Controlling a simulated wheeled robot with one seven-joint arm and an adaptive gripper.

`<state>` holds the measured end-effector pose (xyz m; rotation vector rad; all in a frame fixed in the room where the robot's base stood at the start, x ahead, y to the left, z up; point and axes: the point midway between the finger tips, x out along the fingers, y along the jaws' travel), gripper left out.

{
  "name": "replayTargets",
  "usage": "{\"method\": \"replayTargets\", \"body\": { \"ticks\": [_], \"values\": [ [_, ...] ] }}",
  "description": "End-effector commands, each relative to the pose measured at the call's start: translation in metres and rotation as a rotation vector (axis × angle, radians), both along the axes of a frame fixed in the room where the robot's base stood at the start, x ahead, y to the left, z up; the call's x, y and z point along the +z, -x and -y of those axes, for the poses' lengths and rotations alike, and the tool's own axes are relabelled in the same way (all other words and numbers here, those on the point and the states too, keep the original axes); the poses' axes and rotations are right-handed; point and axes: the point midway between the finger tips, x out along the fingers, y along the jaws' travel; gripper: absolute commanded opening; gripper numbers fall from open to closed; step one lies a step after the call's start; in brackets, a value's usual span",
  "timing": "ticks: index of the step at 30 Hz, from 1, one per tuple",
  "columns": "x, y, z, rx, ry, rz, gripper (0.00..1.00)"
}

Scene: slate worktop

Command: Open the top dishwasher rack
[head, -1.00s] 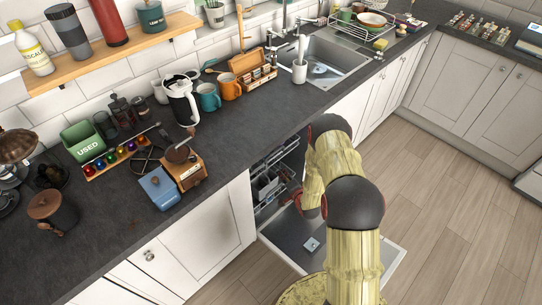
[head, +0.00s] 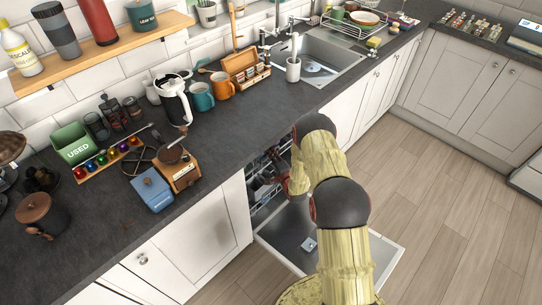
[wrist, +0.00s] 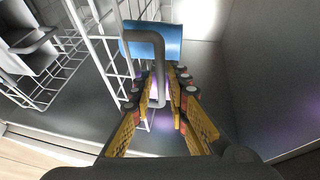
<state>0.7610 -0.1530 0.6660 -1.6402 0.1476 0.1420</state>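The dishwasher is open under the counter, its door (head: 285,235) folded down. White wire racks (head: 262,192) show inside the opening, partly hidden by my arm. In the wrist view, white rack wires (wrist: 108,45) rise left of my gripper and a grey basket (wrist: 28,42) is at the upper left. My gripper (wrist: 164,75) is inside the dishwasher, its two fingers apart. A grey bent bar (wrist: 158,65) lies in front of or between the fingers; I cannot tell if they touch it. In the head view the gripper is mostly hidden by my arm.
A blue object (wrist: 165,30) is beyond the fingertips. The dishwasher's grey side wall (wrist: 275,75) is close on the right. White cabinet fronts (head: 185,240) flank the opening, and the slate worktop (head: 225,145) is above. The wooden floor (head: 440,220) is clear.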

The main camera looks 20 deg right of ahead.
Motion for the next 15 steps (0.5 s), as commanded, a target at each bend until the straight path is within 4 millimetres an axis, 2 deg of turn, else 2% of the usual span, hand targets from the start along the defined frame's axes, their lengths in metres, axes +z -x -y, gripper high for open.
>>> {"method": "replayTargets", "body": {
  "ticks": [8,15],
  "values": [
    [0.0004,-0.0019,0.0001,0.000,0.000,0.001,0.17],
    [0.0002,-0.0016,0.0001,0.000,0.000,0.000,0.03]
  ]
}}
